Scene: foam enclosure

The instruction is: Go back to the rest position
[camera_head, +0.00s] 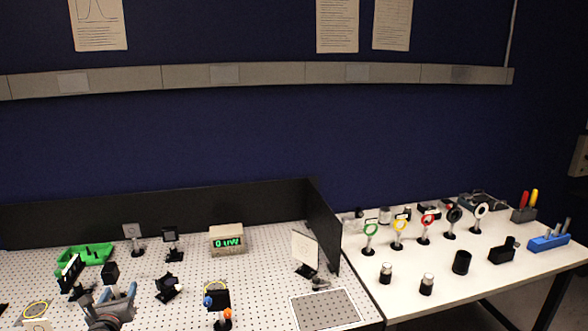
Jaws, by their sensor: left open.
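My left gripper (108,298) shows at the bottom left of the head view, low over the perforated white board (262,272). Its jaws are open. A small black mount (111,272) appears just beyond the fingers; I cannot tell whether they touch it. My right gripper is not in view.
A green tray (98,249), a meter reading "0 uW" (227,240), a black mount (168,287) and a mount with blue and orange knobs (218,300) are nearby. Black panels (160,212) edge the board. A white table (440,285) holds several ringed posts.

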